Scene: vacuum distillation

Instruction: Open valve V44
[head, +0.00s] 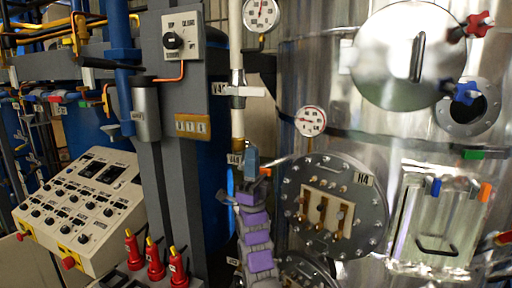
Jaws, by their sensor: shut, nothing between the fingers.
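My gripper (249,185), at the end of my grey and purple arm, is raised in the lower middle of the head view. Its fingers are shut and appear empty. Just above it is a small blue-grey part (252,162) next to the pale vertical pipe (237,120); I cannot tell whether the gripper touches it. A small label (235,159) sits on the pipe beside that part, too small to read surely. A white fitting (242,91) crosses the pipe higher up, by another small label (218,88). I cannot tell which part is valve V44.
A shiny steel tank fills the right, with a round bolted flange (371,212) close beside my arm. Two gauges (262,14) and (310,121) stick out near the pipe. A control console (85,211) and red bottle-like items (156,262) stand to the left.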

